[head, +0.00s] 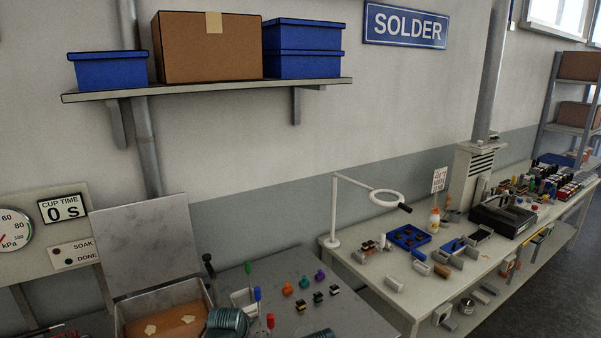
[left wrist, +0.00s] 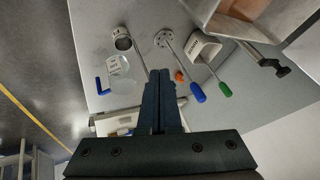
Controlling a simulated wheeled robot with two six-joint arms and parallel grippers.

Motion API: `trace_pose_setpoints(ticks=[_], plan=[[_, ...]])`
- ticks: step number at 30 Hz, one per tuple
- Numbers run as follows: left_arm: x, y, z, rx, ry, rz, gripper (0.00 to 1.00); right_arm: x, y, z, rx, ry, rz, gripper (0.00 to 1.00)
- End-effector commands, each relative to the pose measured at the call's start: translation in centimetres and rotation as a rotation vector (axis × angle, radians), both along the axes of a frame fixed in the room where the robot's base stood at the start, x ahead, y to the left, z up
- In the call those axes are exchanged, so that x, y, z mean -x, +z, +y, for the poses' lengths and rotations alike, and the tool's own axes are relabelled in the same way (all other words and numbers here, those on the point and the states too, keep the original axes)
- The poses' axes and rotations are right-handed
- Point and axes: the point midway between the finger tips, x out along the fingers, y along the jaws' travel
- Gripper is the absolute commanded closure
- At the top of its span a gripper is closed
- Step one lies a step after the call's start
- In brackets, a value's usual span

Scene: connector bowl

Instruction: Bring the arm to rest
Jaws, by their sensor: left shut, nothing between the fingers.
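My left gripper (left wrist: 161,76) is shut and empty in the left wrist view, its two dark fingers pressed together. It hangs over a grey worktop (left wrist: 140,25); the height above it is hard to judge. An orange piece (left wrist: 179,76) shows close beside the fingertips. I cannot make out my left gripper in the head view. My right gripper is in neither view.
An open metal tank with brown contents (head: 165,328) stands at the bench's left, its lid (head: 140,235) upright. Small coloured connectors (head: 303,283) stand on the grey bench. A ring lamp (head: 388,198) stands over the cluttered right bench. A shelf (head: 210,91) holds boxes above.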

Motion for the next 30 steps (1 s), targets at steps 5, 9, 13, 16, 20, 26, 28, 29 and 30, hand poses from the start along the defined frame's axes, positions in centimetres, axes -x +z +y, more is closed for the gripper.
trace_pose_setpoints(ticks=[5, 9, 13, 16, 20, 26, 28, 29, 30], plan=[[9.3, -5.3, -6.2, 0.044, 0.131, 0.322, 1.0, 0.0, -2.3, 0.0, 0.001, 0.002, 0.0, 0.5], [15.0, -6.9, -8.2, 0.012, 0.253, 0.493, 1.0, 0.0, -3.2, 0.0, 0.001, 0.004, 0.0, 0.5], [18.0, -7.3, -8.8, -0.024, 0.331, 0.576, 1.0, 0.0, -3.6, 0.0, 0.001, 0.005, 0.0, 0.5], [18.9, -7.3, -8.9, -0.037, 0.358, 0.599, 1.0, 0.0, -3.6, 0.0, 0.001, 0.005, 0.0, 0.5], [19.0, -7.3, -8.9, -0.038, 0.366, 0.605, 1.0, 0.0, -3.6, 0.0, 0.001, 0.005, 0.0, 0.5], [19.0, -7.3, -8.9, -0.037, 0.364, 0.604, 1.0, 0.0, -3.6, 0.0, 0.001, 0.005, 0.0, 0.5], [18.9, -7.3, -8.9, -0.037, 0.363, 0.603, 1.0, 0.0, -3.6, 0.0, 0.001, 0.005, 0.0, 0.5], [18.9, -7.3, -8.9, -0.037, 0.363, 0.603, 1.0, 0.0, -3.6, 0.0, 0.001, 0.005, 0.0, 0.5], [18.9, -7.3, -8.9, -0.037, 0.363, 0.603, 1.0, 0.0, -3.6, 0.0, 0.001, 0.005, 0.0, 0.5]])
